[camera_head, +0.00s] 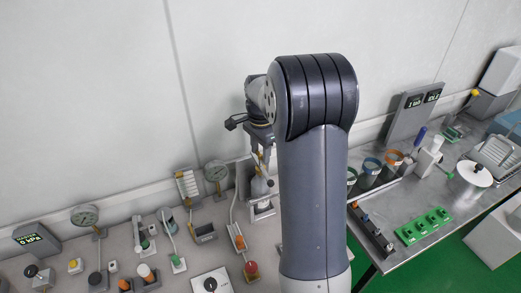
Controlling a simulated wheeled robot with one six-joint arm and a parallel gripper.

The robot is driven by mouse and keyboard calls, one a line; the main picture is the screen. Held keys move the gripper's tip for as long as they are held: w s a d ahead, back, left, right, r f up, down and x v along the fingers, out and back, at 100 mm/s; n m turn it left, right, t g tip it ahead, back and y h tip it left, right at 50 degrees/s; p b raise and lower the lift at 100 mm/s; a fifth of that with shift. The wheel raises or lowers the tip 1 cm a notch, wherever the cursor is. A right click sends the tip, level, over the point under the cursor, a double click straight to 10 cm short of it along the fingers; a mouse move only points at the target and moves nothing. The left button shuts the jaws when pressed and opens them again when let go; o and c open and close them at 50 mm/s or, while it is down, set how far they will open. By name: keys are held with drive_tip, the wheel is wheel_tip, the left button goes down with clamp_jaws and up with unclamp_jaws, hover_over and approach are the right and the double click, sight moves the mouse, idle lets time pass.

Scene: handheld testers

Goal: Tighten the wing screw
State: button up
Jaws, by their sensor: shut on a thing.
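My gripper (262,155) points down at the back of the bench, just left of my large arm link. Its fingers are shut on the wing screw (261,160), a small pale, brassy piece at the top of a grey fixture (261,187). The fingers cover most of the screw, so its wings and angle cannot be made out. The fixture stands upright on a light metal base near the wall. My arm link hides what lies directly to its right.
Gauges (216,171) (84,215), a red knob (251,268) and several small testers crowd the left bench (60,278). On the right bench are ringed cups (372,165), a green block strip (424,226) and a white disc (474,174). The wall is close behind the fixture.

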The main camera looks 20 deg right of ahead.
sight(261, 155)
drive_tip(key=shift+r+m, duration=0.1)
drive_tip(key=shift+m, duration=1.1)
drive_tip(key=o, duration=1)
wheel_tip(261, 155, up, 11)
drive_tip(key=shift+f+b, duration=0.1)
drive_tip(key=shift+b, duration=0.45)
drive_tip(key=shift+f, duration=0.1)
